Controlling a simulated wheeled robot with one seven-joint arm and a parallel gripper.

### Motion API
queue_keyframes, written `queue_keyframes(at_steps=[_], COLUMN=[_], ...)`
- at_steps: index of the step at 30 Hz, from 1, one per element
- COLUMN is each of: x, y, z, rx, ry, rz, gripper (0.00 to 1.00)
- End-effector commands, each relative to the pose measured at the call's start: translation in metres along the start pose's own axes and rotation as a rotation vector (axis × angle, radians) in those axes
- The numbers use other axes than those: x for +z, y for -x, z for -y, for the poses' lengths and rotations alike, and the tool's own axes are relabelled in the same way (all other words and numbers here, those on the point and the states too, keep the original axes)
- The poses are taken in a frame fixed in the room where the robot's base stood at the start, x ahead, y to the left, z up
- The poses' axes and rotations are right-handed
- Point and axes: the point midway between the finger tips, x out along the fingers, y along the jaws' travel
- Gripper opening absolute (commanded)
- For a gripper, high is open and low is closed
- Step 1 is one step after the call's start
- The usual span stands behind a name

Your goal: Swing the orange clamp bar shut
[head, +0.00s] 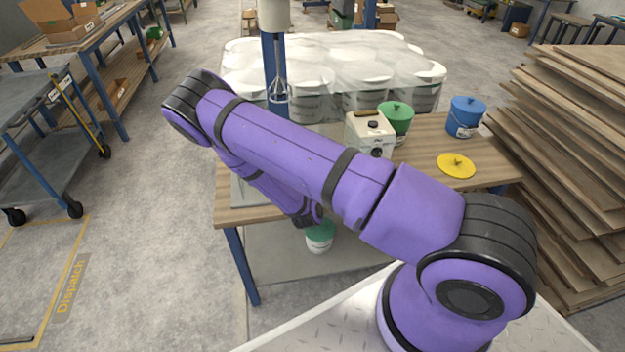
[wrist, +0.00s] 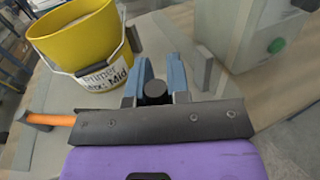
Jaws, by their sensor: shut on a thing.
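The orange clamp bar (wrist: 52,119) shows in the wrist view only as a short piece at the left; my gripper's dark plate hides where it runs on. My gripper (wrist: 156,88) has its two blue-grey fingers closed around a dark round knob (wrist: 156,93). The knob's join to the bar is hidden. A yellow bucket (wrist: 78,38) with a white label and a wire handle stands beyond my gripper, up and to the left. In the head view my purple arm hides the bar, the yellow bucket and my gripper.
A pale box with a green button (wrist: 276,46) stands at right. On the wooden table (head: 475,140) are a white machine (head: 371,132), a green bucket (head: 396,118), a blue bucket (head: 466,117) and a yellow lid (head: 455,165). Stacked boards (head: 575,150) stand at right.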

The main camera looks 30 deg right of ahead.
Motion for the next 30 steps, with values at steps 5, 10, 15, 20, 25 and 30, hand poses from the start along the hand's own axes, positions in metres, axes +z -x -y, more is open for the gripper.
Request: queue_keyframes(at_steps=[5, 10, 15, 20, 25, 30], x=[0.001, 0.002, 0.002, 0.002, 0.002, 0.002], y=[-0.035, -0.060, -0.079, -0.089, -0.095, -0.096], z=[-0.014, -0.021, -0.028, -0.033, -0.036, -0.037], rx=[0.019, 0.024, 0.071, 0.126, 0.155, 0.163], ry=[-0.013, -0.014, -0.013, -0.014, -0.016, -0.016], rz=[0.005, 0.005, 0.006, 0.005, 0.006, 0.006], gripper=[0.00, 0.00, 0.00, 0.00, 0.00, 0.00])
